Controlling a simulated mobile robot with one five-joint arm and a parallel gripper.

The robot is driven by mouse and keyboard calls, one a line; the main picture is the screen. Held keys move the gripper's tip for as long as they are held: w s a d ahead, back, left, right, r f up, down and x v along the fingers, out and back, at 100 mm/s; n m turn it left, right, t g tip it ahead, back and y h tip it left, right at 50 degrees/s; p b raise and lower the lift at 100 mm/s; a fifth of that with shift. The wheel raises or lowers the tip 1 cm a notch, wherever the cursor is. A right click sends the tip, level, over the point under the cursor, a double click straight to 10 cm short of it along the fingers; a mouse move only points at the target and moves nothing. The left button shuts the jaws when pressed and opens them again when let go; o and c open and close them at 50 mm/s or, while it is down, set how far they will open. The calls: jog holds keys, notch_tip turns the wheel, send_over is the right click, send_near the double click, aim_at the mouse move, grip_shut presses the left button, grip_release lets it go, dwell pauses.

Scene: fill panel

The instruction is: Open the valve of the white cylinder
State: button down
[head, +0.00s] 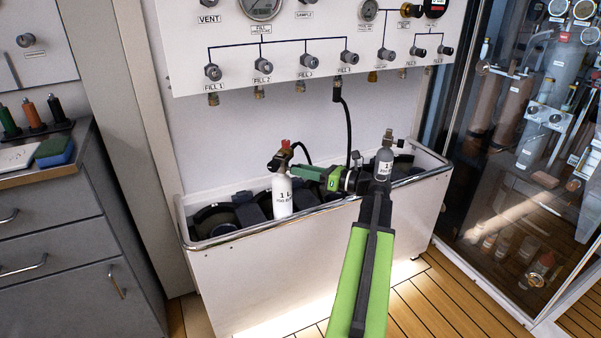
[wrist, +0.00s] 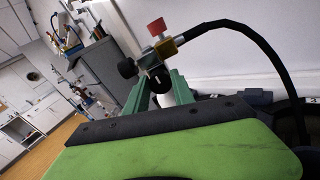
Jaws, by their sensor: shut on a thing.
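The white cylinder (head: 283,198) stands upright in the long trough, and a pale part of it shows between my fingers in the wrist view (wrist: 171,98). Its valve (head: 283,158) has black knobs, a brass fitting (wrist: 168,47) and a red knob (wrist: 157,26) on top. My gripper (head: 294,172) reaches in from the right at valve height. In the wrist view, my gripper's green fingers (wrist: 159,82) stand on either side of the front black valve knob (wrist: 154,80) and are shut on it. The exact contact is partly hidden.
A grey cylinder (head: 383,164) stands just right of my gripper, close to my arm. The trough's metal rim (head: 235,235) runs in front. A black hose (wrist: 252,42) arches from the valve. The fill panel (head: 300,75) hangs above, with another hose (head: 347,125) dropping from it.

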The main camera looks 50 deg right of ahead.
jog(key=m, duration=1.1)
jog(key=m+y, duration=0.1)
jog(key=m, duration=2.1)
jog(key=shift+f+m+g, duration=0.3)
jog(key=shift+m, duration=0.1)
jog(key=shift+n, duration=0.3)
dwell(0.3)
